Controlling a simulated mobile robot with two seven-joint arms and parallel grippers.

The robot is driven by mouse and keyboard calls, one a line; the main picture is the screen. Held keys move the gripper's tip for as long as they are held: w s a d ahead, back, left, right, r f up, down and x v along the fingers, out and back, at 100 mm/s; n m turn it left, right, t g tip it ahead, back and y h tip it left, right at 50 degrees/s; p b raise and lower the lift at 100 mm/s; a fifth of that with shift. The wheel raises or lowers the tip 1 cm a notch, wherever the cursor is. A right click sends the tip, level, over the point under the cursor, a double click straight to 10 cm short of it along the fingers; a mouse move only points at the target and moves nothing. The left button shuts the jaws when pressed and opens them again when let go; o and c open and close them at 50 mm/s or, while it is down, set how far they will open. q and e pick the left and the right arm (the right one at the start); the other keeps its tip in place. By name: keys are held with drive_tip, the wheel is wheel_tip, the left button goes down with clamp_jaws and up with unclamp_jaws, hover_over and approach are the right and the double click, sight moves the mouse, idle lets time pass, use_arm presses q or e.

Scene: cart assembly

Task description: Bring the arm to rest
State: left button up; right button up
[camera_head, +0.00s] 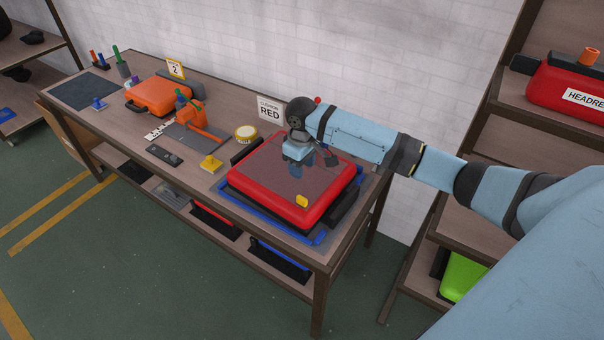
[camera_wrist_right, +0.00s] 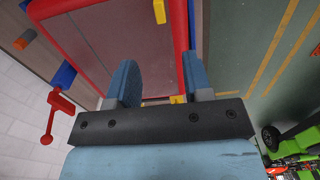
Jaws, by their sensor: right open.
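My right arm reaches in from the right in the head view. Its gripper (camera_head: 298,168) points down over the red cushion (camera_head: 262,204), which has a dark top panel and lies on the workbench. In the right wrist view the two blue fingers stand apart, and the gripper (camera_wrist_right: 160,80) holds nothing between them. The red cushion's edge (camera_wrist_right: 182,45) and dark panel lie beyond the fingers. Whether the fingers touch the cushion cannot be told. My left gripper is in neither view.
A blue frame (camera_head: 315,236) lies under the cushion. A "RED" sign (camera_head: 270,110) stands behind it. A shelf (camera_head: 500,125) holding a red headrest stands right.

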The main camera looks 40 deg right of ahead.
idle(0.3)
drive_tip(key=s+a+f+t+y, duration=0.45)
drive_tip(key=s+a+f, duration=0.75)
drive_tip(key=a+f, duration=0.3)
drive_tip(key=s+a+t+h, duration=0.1)
drive_tip(key=s+t, duration=0.5)
drive_tip(key=s, duration=0.9)
drive_tip(key=shift+a+m, duration=0.25)
drive_tip(key=shift+m, duration=0.15)
drive_tip(key=shift+f+t+h, duration=0.1)
drive_tip(key=shift+t+h, duration=0.15)
